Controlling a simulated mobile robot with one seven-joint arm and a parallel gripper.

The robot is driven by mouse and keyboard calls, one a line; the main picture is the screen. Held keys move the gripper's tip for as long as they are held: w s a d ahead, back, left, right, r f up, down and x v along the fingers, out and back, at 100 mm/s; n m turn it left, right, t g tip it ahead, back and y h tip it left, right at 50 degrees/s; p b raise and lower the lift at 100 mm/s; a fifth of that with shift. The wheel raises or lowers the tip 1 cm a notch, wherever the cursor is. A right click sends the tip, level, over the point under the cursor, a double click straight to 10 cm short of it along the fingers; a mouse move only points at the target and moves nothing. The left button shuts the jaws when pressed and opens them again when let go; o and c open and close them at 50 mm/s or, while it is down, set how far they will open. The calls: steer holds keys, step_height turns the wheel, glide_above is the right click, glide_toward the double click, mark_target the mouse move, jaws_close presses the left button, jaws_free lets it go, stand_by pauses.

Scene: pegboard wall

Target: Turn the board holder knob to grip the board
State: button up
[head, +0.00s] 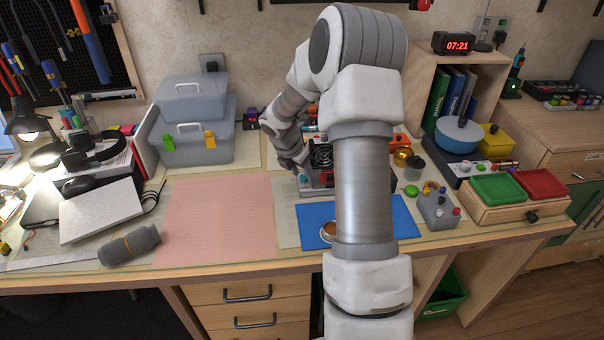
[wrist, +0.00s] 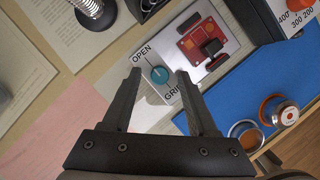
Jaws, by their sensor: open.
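The board holder (wrist: 181,31) is a pale metal plate with a round teal knob (wrist: 159,75) near its end. OPEN is printed above the knob and GRIP below it, partly covered by a finger. A red board-like part (wrist: 207,44) with a dark block sits on the plate. My gripper (wrist: 159,77) is open, its two black fingers on either side of the knob in the wrist view. I cannot tell whether they touch it. In the head view, the board holder (head: 318,190) is partly hidden behind my arm, with my gripper at its left end.
A blue mat (wrist: 252,85) lies beside the holder, with small copper-coloured round items (wrist: 279,111) at its edge. A dark unit with an orange dial (wrist: 299,5) stands close by. A pink sheet (head: 220,215) covers clear bench left of the holder.

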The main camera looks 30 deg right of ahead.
jaws_close()
